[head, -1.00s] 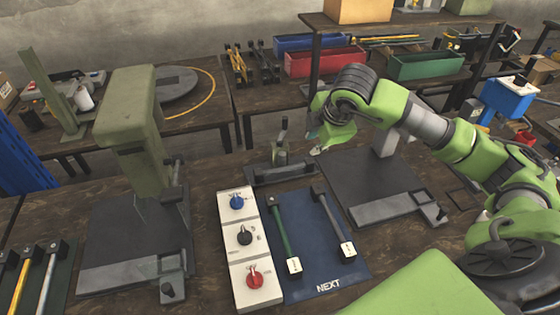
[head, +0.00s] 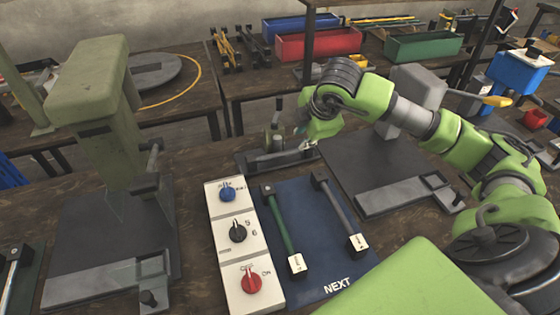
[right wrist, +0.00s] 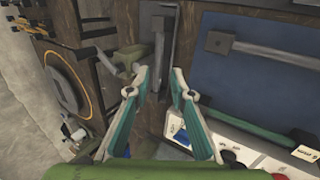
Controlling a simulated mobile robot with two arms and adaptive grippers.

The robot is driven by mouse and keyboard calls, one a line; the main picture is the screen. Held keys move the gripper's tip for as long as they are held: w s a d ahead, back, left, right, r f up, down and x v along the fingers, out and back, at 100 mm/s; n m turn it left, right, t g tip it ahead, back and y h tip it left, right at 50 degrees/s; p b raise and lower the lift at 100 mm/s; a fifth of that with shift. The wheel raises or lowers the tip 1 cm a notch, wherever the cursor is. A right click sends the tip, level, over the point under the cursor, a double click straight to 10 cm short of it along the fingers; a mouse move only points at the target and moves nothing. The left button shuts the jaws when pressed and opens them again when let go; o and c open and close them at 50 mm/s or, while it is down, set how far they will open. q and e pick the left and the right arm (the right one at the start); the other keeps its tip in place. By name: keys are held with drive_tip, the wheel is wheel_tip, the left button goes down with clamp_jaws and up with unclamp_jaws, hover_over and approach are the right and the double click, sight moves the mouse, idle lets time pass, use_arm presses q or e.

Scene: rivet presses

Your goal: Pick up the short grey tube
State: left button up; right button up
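A grey tube (head: 336,211) with black end blocks and a white tag lies on the blue NEXT mat (head: 298,222), to the right of a green tube (head: 280,226). The grey tube also shows in the right wrist view (right wrist: 275,52). My right gripper (right wrist: 159,92) is open and empty, its two teal fingers apart. In the head view it is beyond the mat's far edge, beside a small clamp, with its tips partly hidden by my arm. It does not touch the tube. My left gripper is not in view.
A control box (head: 237,262) with blue, black and red knobs adjoins the mat's left side. A green press (head: 95,110) stands at left, a grey press (head: 417,95) at right. The small clamp (head: 275,145) stands behind the mat. Bins line the back table.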

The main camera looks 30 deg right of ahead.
drive_tip(key=p, duration=0.1)
hover_over(294, 151)
drive_tip(key=s+a, duration=0.1)
drive_tip(key=s, duration=0.2)
wheel_tip(294, 151, down, 7)
drive_tip(key=shift+a+r, duration=0.1)
drive_tip(key=shift+w+f+p, duration=0.25)
drive_tip(key=shift+f+p, duration=0.1)
drive_tip(key=shift+p, duration=0.15)
drive_tip(key=x, duration=0.1)
drive_tip(key=p+x, duration=0.1)
drive_tip(key=x, duration=0.1)
drive_tip(key=shift+w+d+f, duration=0.1)
drive_tip(key=shift+d+f, duration=0.05)
drive_tip(key=shift+d, duration=0.15)
drive_tip(key=shift+w+d+f, duration=0.1)
drive_tip(key=shift+w+f, duration=0.2)
drive_tip(key=shift+f, duration=0.2)
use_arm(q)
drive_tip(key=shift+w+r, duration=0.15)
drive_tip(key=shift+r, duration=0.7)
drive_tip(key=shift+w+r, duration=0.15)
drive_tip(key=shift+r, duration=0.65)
use_arm(e)
clamp_jaws()
